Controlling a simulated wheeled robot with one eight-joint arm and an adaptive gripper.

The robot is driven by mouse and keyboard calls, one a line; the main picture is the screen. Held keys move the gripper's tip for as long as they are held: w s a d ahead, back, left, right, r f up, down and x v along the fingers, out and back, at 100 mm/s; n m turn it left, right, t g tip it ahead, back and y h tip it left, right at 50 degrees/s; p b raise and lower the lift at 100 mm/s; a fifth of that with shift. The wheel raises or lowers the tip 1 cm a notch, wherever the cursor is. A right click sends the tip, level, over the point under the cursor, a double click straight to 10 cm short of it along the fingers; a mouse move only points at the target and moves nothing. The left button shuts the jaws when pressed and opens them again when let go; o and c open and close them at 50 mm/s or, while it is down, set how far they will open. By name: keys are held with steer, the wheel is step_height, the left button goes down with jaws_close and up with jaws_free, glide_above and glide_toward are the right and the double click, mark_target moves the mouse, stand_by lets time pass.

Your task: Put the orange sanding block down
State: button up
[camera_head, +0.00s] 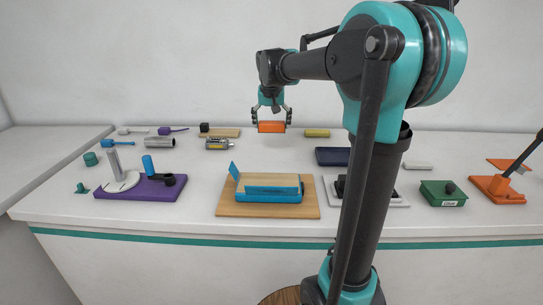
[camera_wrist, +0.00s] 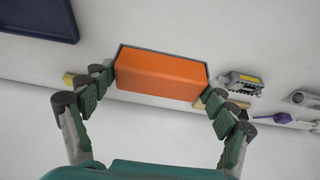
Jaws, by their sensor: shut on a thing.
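The orange sanding block (camera_head: 271,127) is held between the fingers of my gripper (camera_head: 271,116) in the head view. In the wrist view the orange sanding block (camera_wrist: 160,73) fills the space between the two green-padded fingers of my gripper (camera_wrist: 158,80), with a grey edge along its far side. My gripper points down and is shut on the block. The block appears level, over the back middle of the white table (camera_head: 280,150). I cannot tell exactly how high it is above the top.
A wooden board (camera_head: 228,210) with a blue holder stands in front. A purple base (camera_head: 140,193) is at left. A dark blue tray (camera_head: 332,157) and yellow block (camera_head: 317,133) lie right of the gripper. A grey device (camera_head: 218,144) is left. White surface between them is clear.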

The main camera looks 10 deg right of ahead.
mark_target(272, 161)
step_height(272, 161, down, 13)
steer(key=shift+r, duration=0.1)
stand_by(0.3)
steer(key=o, duration=1)
steer(key=shift+o, duration=0.2)
steer(key=v, duration=1.2)
